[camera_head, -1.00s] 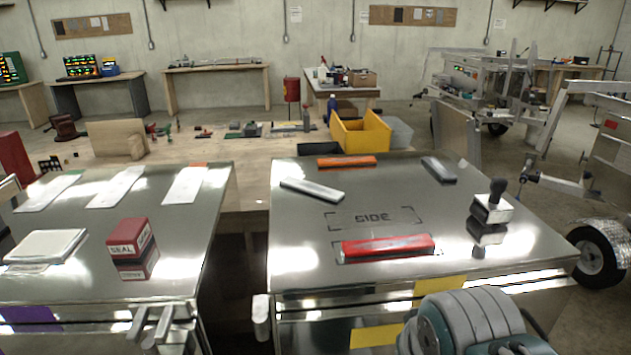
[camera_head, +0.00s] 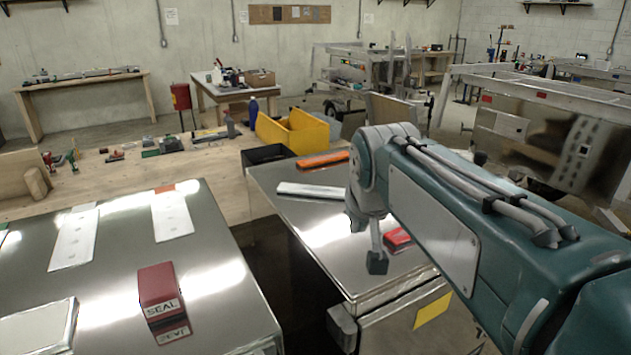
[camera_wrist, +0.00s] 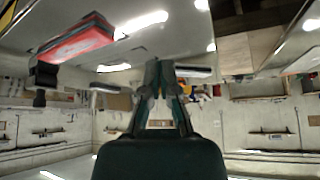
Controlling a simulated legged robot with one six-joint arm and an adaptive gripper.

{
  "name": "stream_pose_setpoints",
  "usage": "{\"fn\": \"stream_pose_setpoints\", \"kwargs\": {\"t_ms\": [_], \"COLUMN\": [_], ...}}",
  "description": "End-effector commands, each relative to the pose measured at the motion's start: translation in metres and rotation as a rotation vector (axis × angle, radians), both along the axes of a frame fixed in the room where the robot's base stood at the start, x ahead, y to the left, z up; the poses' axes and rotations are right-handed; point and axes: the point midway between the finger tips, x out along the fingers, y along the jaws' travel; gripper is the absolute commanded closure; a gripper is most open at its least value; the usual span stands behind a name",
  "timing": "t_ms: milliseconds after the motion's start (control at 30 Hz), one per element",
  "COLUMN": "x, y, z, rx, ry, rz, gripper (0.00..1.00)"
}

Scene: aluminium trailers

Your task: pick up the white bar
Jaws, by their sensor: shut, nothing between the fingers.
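The white bar (camera_head: 308,190) lies flat on the metal top of the right cabinet (camera_head: 310,225), in front of an orange bar (camera_head: 322,159). Part of its right end is close to my arm in the head view. My gripper (camera_wrist: 161,66) shows in the wrist view with its fingers together and nothing between them. A pale bar (camera_wrist: 195,72), probably the white one, appears just right of the fingertips there, apart from them as far as I can tell. In the head view my arm hides much of the right cabinet top, and I cannot make out the fingers.
A red bar (camera_head: 397,238) sits partly behind my arm; it also shows in the wrist view (camera_wrist: 75,42). The left cabinet (camera_head: 225,270) holds a red SEAL block (camera_head: 160,292) and white plates (camera_head: 172,213). A gap separates the cabinets. A yellow bin (camera_head: 293,132) stands behind.

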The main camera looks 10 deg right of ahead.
Motion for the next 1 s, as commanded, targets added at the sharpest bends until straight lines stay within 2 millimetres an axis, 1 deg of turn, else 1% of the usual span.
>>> {"fn": "stream_pose_setpoints", "kwargs": {"t_ms": [33,133,233,267,300,367,400,500,600,700,867,1000], "x": [0.026,0.069,0.112,0.124,0.141,0.166,0.182,0.219,0.246,0.262,0.272,0.282], "y": [0.004,0.009,0.017,0.019,0.021,0.024,0.026,0.027,0.027,0.027,0.027,0.026], "z": [0.005,0.017,0.023,0.024,0.025,0.025,0.024,0.019,0.014,0.01,0.005,-0.009], "rx": [-0.003,-0.01,-0.017,-0.018,-0.02,-0.022,-0.023,-0.023,-0.022,-0.022,-0.021,-0.023], "ry": [-0.003,-0.019,-0.038,-0.043,-0.051,-0.062,-0.069,-0.087,-0.103,-0.114,-0.119,-0.116], "rz": [-0.007,-0.029,-0.053,-0.06,-0.069,-0.082,-0.093,-0.117,-0.135,-0.147,-0.155,-0.155], "gripper": [1.0,1.0,1.0,1.0,1.0,1.0,1.0,1.0,1.0,1.0,1.0,1.0]}}
